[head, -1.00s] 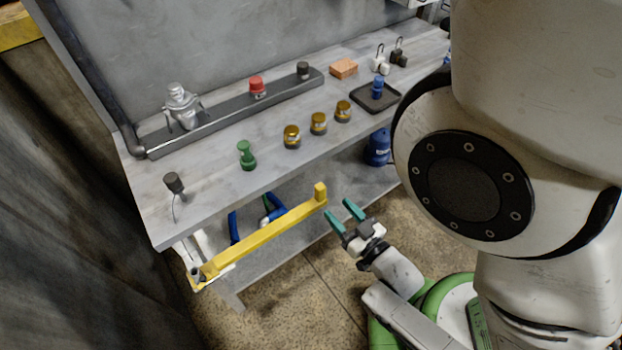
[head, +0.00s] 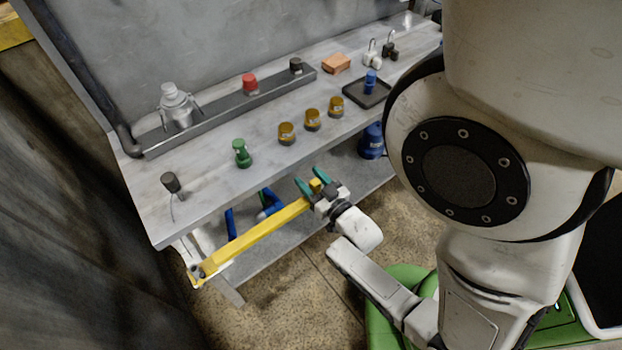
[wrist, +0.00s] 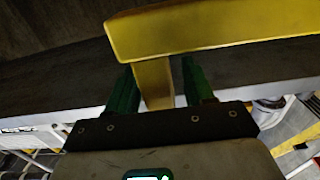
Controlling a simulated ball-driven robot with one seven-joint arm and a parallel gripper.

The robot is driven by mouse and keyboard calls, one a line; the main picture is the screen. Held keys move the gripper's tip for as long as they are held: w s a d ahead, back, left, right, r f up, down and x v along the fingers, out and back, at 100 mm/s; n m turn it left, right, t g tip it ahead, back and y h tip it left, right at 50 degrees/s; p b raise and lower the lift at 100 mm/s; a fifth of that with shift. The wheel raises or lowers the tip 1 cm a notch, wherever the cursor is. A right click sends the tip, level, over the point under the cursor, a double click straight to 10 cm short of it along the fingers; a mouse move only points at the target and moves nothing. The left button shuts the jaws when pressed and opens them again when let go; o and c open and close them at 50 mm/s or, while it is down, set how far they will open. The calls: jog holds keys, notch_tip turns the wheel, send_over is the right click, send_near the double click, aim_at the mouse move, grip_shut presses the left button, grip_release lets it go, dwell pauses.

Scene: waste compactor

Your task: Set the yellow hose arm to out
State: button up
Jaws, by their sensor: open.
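The yellow hose arm (head: 255,235) is a long bar hinged at the front left corner of the workbench, running along its front edge with a short upturned end. My gripper (head: 309,185) has green fingers and is open at that end. In the wrist view the yellow arm (wrist: 215,32) crosses the top, and its short end piece (wrist: 154,84) stands between my two green fingers (wrist: 158,88). A gap shows on the right side of the end piece; on the left the finger is very close, and I cannot tell whether it touches.
The grey workbench (head: 215,185) carries a green knob-shaped object (head: 242,153), several amber jars, a black tray (head: 358,97) and an orange block (head: 336,63). Blue hose loops (head: 268,203) hang below, behind the yellow arm. A blue canister (head: 371,141) stands beneath. The floor in front is clear.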

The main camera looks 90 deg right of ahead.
jog(key=shift+c, duration=0.2)
grip_shut()
dwell(0.4)
